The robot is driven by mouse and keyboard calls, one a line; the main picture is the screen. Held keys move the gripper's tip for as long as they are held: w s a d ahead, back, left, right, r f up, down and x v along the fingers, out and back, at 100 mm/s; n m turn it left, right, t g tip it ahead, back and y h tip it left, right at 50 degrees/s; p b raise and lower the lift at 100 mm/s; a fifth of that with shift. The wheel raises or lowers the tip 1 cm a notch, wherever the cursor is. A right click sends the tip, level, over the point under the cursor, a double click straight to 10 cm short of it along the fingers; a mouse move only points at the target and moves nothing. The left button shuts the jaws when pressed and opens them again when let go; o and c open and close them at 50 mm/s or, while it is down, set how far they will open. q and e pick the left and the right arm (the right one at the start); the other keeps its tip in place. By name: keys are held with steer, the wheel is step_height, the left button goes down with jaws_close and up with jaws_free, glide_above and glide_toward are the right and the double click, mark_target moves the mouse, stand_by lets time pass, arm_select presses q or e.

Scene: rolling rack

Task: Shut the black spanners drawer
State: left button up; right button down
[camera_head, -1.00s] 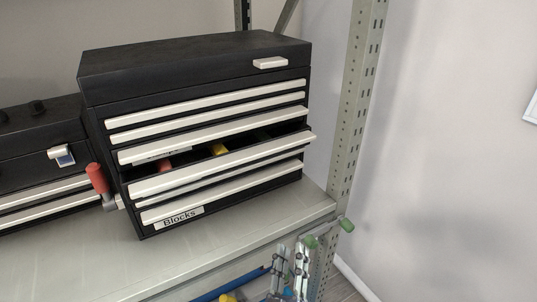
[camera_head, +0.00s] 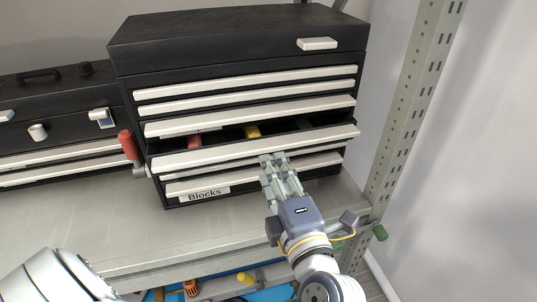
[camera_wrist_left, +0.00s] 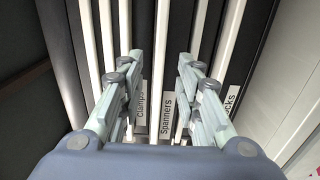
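The black tool cabinet (camera_head: 235,42) stands on a shelf, with black drawers that have pale handle strips. The spanners drawer (camera_head: 255,148) is partly pulled out, and red, yellow and green items show inside it. Its "Spanners" label (camera_wrist_left: 167,114) is readable in the left wrist view, between my fingers. My left gripper (camera_head: 273,160) is just in front of the cabinet, at the lower edge of that drawer's front. Its fingers are apart, with a gap showing in the left wrist view (camera_wrist_left: 158,70). I cannot tell whether they touch the drawer. My right gripper is out of view.
The clamps drawer, labelled in the left wrist view (camera_wrist_left: 140,100), is above, and the blocks drawer (camera_head: 205,192) is near the bottom. A red-handled tool (camera_head: 128,146) and a second black box (camera_head: 60,125) stand left. A rack post (camera_head: 408,100) rises right. The shelf front (camera_head: 130,220) is bare.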

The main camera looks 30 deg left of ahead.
mark_target(265, 151)
arm_select(q)
steer(key=x, duration=0.6)
steer(key=shift+w+b, duration=0.1)
steer(key=shift+b, duration=0.2)
jaws_close()
